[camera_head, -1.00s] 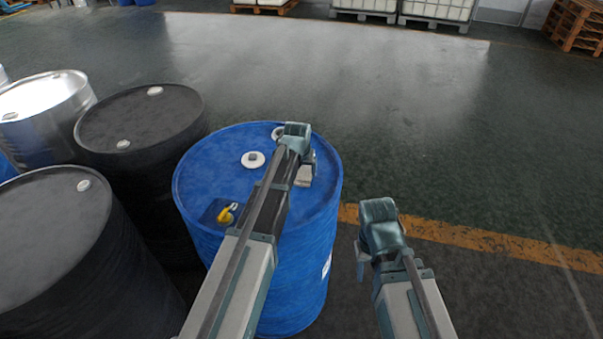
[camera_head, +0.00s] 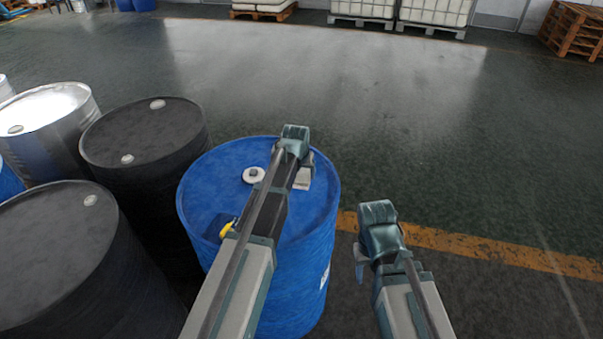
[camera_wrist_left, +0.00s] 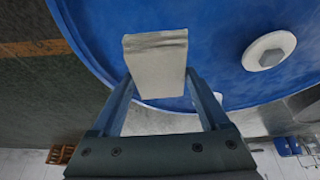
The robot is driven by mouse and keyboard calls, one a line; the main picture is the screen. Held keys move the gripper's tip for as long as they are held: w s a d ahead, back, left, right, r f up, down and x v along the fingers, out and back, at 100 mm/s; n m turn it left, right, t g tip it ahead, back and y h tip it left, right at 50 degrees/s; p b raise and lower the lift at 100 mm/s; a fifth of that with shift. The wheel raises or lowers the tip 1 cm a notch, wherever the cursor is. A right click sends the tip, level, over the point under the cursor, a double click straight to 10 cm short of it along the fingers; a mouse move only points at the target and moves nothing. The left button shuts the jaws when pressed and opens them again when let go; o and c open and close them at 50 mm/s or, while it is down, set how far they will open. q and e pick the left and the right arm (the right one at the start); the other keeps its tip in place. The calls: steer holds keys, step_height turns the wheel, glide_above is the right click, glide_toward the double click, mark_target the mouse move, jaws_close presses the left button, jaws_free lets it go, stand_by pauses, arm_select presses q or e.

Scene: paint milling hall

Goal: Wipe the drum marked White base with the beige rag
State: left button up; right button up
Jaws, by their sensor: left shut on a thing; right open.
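A blue drum (camera_head: 325,235) stands upright in front of me. A white label shows in part on its right side, too small to read. My left gripper (camera_head: 302,178) is over the right part of the drum's lid. It is shut on the beige rag (camera_wrist_left: 157,65), a folded pale block that also shows in the head view (camera_head: 302,180). In the left wrist view the rag is between the fingers over the blue lid; I cannot tell whether it touches. My right gripper (camera_head: 360,262) is right of the drum, apart from it, and is open.
A white cap (camera_head: 254,175) and a yellow-handled thing (camera_head: 227,229) are on the blue lid. Black drums (camera_head: 145,130) (camera_head: 50,245) and a silver drum (camera_head: 45,120) stand at the left. Pallets (camera_head: 574,28) and white containers (camera_head: 435,10) are far back. The floor behind and right is clear.

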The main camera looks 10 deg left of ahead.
arm_select(q)
step_height(320, 180, up, 3)
steer(key=p, duration=0.3)
stand_by(0.4)
